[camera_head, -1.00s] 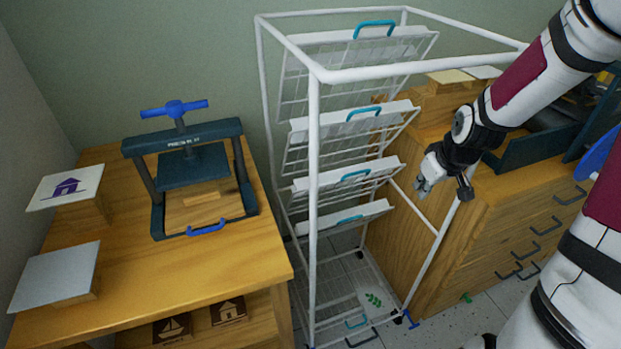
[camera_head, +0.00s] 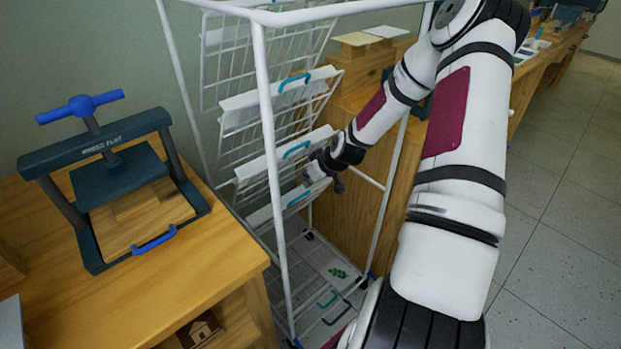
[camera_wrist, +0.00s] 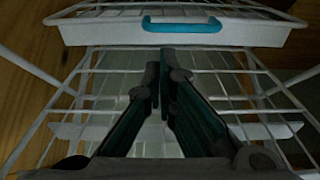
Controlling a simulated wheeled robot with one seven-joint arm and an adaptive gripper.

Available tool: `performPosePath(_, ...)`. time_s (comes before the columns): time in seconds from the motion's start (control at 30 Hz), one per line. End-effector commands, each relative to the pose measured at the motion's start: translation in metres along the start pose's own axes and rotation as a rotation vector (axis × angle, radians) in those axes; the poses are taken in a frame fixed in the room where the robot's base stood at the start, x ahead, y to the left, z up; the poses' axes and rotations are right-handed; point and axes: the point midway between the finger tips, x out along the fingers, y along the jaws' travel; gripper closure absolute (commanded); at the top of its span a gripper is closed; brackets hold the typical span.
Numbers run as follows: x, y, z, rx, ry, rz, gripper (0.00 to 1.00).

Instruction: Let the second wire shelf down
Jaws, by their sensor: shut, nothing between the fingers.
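A white wire drying rack (camera_head: 268,110) holds several tilted wire shelves with teal handles. The lowest tilted shelf (camera_head: 262,214) has its teal handle (camera_head: 298,198) just below my gripper (camera_head: 309,181). Another tilted shelf (camera_head: 254,172) sits just above, with its handle (camera_head: 296,149) higher up. Near the bottom, a flat wire shelf (camera_head: 300,262) bears a sheet with a green leaf print (camera_head: 338,272). In the wrist view my gripper (camera_wrist: 160,76) is shut and empty, below a white shelf edge with a teal handle (camera_wrist: 182,24). Whether the fingers touch the wires I cannot tell.
A wooden table (camera_head: 215,268) with a blue-handled press (camera_head: 125,185) stands left of the rack. A wooden cabinet (camera_head: 345,225) stands behind it at the right. The rack's front post (camera_head: 270,150) is close to my arm. Open floor (camera_head: 560,250) lies at right.

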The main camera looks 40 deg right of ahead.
Motion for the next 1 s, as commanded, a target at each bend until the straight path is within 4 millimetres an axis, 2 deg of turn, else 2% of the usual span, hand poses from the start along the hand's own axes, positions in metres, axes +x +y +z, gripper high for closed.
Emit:
performPosePath(0.03, 0.011, -0.001, 0.001, 0.000, -0.001, -0.002, 1.00)
performPosePath(0.1, 0.020, 0.000, 0.001, -0.001, -0.001, -0.001, 1.00)
performPosePath(0.3, 0.036, 0.000, 0.001, -0.001, -0.001, 0.000, 1.00)
performPosePath(0.77, 0.039, 0.000, 0.002, 0.000, 0.000, 0.000, 1.00)
performPosePath(1.0, 0.036, 0.001, 0.016, 0.004, 0.036, 0.000, 1.00)
